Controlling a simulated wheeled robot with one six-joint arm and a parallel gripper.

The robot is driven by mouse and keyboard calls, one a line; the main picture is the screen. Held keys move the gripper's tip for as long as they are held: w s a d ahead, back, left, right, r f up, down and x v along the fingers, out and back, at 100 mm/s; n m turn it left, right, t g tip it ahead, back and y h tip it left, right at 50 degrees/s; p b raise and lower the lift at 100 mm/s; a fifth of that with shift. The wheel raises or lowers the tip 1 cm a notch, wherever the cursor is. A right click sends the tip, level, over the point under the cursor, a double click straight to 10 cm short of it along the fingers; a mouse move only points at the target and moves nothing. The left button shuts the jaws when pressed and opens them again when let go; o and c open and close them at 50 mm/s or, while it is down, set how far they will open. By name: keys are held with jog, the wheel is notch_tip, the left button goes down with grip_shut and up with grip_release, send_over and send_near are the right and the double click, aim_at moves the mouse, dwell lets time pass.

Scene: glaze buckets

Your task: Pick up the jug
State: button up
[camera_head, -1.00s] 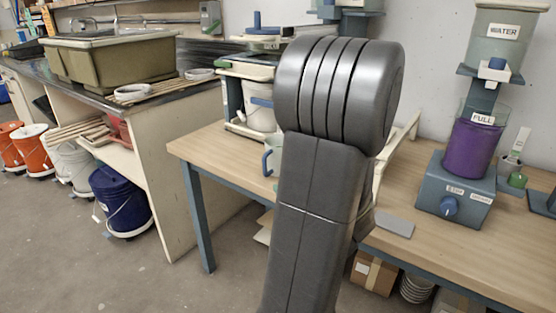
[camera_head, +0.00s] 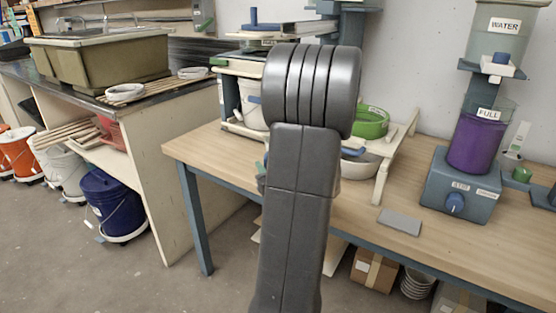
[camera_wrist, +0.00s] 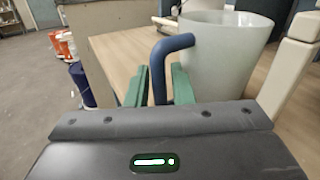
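The jug (camera_wrist: 222,60) is a pale grey, translucent vessel standing upright on the wooden table in the wrist view. Its dark blue handle (camera_wrist: 159,75) points to the left, towards my gripper. My gripper (camera_wrist: 160,85) has two green fingers, one on each side of the handle's upright part. Narrow gaps seem to show between the handle and the fingers, so it looks open around the handle. In the head view my own arm hides nearly all of the jug and gripper.
A cream wooden stand (camera_head: 385,165) is close to the jug's right, with a green sieve (camera_head: 370,122) and a pale bowl (camera_head: 358,166). A grey slab (camera_head: 400,222) lies on the table (camera_head: 350,215).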

grip_shut()
jog(key=shift+r, duration=0.15)
jog(key=shift+r+p, duration=1.55)
jog(key=shift+r, duration=3.3)
